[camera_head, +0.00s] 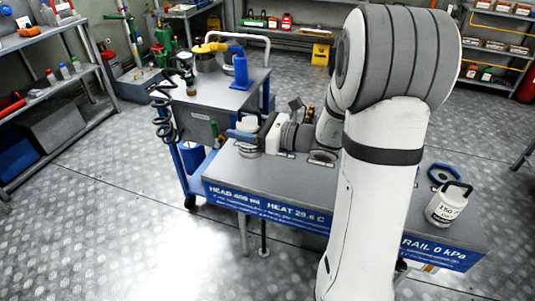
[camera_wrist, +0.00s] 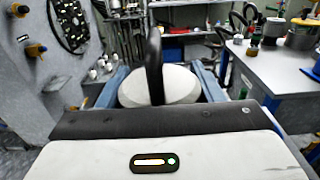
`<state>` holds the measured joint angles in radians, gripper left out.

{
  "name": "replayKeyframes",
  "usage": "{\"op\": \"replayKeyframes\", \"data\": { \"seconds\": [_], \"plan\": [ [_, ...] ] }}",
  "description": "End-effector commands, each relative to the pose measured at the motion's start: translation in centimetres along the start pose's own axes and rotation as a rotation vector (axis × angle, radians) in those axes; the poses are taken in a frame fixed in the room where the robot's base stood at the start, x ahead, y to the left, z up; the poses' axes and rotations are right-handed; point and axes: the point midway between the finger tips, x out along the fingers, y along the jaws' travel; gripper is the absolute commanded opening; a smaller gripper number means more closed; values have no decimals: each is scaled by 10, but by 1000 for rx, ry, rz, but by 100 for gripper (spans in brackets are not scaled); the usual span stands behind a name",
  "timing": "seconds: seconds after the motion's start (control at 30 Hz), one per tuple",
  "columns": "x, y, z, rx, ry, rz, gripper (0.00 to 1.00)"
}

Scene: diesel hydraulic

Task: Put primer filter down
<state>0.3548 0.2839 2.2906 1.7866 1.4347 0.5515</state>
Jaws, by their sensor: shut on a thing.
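The primer filter, which I take to be the pale round body between my fingers, shows in the wrist view (camera_wrist: 175,85) with a black upright bar in front of it. In the head view it is a small white cylinder (camera_head: 247,126) at the left end of the grey bench (camera_head: 285,180). My gripper (camera_head: 246,136) is shut on it, with a blue-grey finger on each side in the wrist view (camera_wrist: 165,85). The filter is upright, at or just above the bench top; I cannot tell whether it touches. Its lower part is partly hidden.
A white weight marked 150 (camera_head: 447,206) and a blue ring (camera_head: 444,173) are on the bench's right end. A round dark disc (camera_head: 322,156) lies near my gripper. The bench's front middle is clear.

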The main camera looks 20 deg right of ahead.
Motion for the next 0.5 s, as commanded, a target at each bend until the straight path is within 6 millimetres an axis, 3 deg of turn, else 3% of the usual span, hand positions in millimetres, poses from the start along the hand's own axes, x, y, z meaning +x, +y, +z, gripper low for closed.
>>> {"op": "replayKeyframes", "data": {
  "seconds": [0.1,0.37,0.5],
  "plan": [
    [-2,-2,-26,6,0,-6,30],
    [-5,-4,-48,3,-1,-13,30],
    [-5,-5,-69,6,0,-15,30]
  ]
}}
